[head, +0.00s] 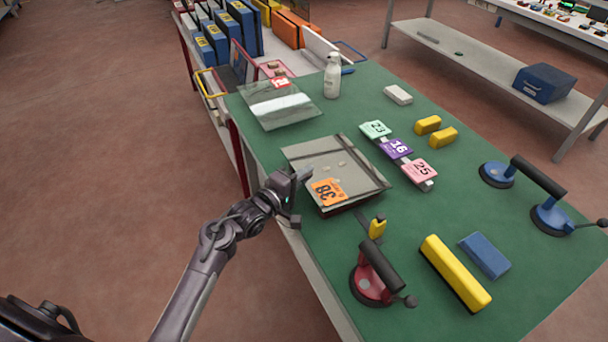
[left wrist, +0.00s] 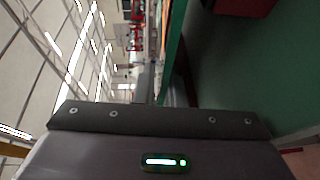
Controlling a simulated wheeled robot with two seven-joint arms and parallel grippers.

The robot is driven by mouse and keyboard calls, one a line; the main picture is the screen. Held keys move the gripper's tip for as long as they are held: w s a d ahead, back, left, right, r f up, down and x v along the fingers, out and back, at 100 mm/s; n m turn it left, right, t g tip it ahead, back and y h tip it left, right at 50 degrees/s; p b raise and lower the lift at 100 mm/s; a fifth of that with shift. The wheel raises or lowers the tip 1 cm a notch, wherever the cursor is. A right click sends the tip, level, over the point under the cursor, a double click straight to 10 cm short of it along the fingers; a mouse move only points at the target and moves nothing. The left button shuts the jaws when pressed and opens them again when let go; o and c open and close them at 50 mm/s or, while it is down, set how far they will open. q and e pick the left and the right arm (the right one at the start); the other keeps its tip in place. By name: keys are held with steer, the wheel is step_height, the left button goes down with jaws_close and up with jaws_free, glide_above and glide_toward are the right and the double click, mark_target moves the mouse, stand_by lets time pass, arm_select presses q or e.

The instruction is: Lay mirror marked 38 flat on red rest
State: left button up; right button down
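The mirror with the orange 38 label (head: 327,191) lies about flat near the table's left edge in the head view. Its grey face (head: 350,172) reflects dark streaks. A dark support shows only as a thin band under its near edge; the mirror hides most of it. In the left wrist view a dark red block (left wrist: 243,6), probably the red rest, sits on the green top. My left gripper (head: 300,197) is at the mirror's left edge with its fingers apart, one by the glass and one lower. I see nothing held between them. My right gripper is out of view.
Another glass pane (head: 281,107) lies behind the mirror. Number cards (head: 397,148) sit to its right. A red suction cup (head: 371,284), yellow bar (head: 455,273) and blue block (head: 484,256) lie nearer. A white bottle (head: 332,76) stands at the back.

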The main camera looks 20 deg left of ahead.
arm_select(q)
steer(key=o, duration=0.4)
steer(key=shift+f, duration=0.2)
steer(key=v, duration=0.7)
steer(key=shift+s+a+r, duration=0.15)
steer(key=shift+s+r, duration=0.05)
steer(key=shift+s, duration=0.15)
